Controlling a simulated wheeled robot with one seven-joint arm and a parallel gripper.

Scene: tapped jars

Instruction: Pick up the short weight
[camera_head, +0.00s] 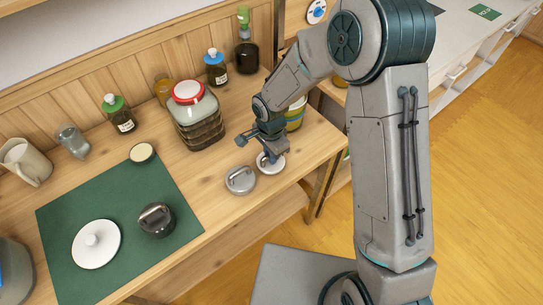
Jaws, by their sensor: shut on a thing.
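My gripper (268,155) points down at the right part of the wooden table. It is shut on the top of a low, pale round piece (277,166), which appears to be a short weight; the fingers hide its grip. I cannot tell whether the piece touches the table. A silver-grey round weight (240,181) with a bar handle stands just left of it, apart from my gripper. A darker, taller-looking weight (156,221) with a handle stands on the green mat (75,205).
A white knobbed lid (96,245) lies on the mat. A large red-lidded jar (198,120) stands behind and left of my gripper. A yellow-green container (296,114) stands behind it. Bottles, a glass and a pitcher (27,162) line the back. The table's front edge is close.

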